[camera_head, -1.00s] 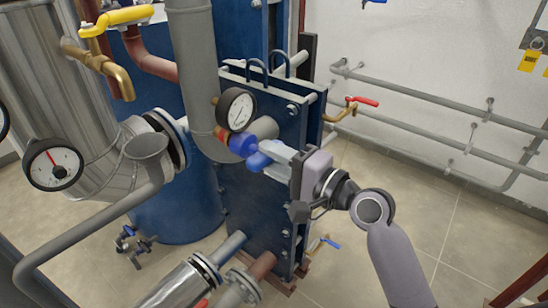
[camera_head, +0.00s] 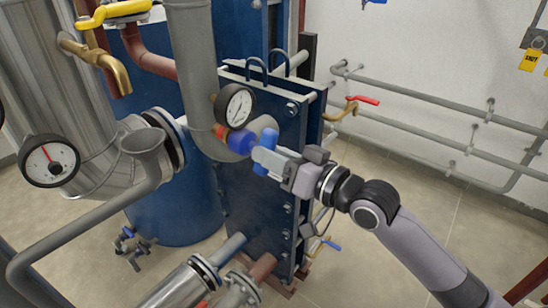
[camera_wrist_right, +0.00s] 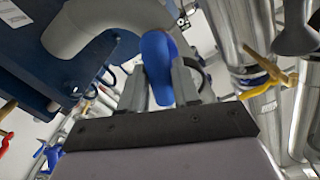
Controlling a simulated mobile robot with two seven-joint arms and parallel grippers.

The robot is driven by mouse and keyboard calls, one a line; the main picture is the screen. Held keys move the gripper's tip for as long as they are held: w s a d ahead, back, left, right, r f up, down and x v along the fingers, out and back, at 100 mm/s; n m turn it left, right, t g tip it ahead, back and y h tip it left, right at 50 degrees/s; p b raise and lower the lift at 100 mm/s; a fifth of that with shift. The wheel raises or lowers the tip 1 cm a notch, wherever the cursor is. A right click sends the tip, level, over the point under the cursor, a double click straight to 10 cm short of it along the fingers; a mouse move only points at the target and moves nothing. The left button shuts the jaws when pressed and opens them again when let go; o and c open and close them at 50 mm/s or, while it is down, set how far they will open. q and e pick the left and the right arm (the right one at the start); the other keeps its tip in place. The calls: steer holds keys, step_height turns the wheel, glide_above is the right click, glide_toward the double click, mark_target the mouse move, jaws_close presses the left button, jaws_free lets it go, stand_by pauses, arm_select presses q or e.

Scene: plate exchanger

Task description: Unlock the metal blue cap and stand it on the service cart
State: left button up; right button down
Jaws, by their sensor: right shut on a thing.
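The blue cap (camera_head: 240,142) sits at the end of a short pipe stub with a red-orange collar (camera_head: 221,132), in front of the dark blue plate exchanger. Its wing handle (camera_head: 269,138) stands roughly upright. My right gripper (camera_head: 262,154) is shut on the handle, with its fingers reaching in from the right. In the right wrist view the blue cap (camera_wrist_right: 158,62) shows between the two fingers of my right gripper (camera_wrist_right: 160,88). My left gripper is not in view. I cannot see the service cart.
A pressure gauge (camera_head: 235,106) and a thick grey pipe (camera_head: 192,60) are close beside the cap. A red-handled valve (camera_head: 362,100) is to the right. Grey wall pipes (camera_head: 430,98) run behind. Flanged pipes (camera_head: 205,270) lie below. The floor at right is open.

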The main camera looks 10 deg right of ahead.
steer(key=n+p, duration=0.1)
steer(key=n, duration=0.5)
steer(key=shift+r+n, duration=0.15)
steer(key=shift+n, duration=0.25)
steer(key=shift+d, duration=0.1)
steer(key=p+v, duration=0.1)
steer(key=v, duration=0.2)
steer(key=shift+s+d, duration=0.15)
steer(key=shift+s, duration=0.15)
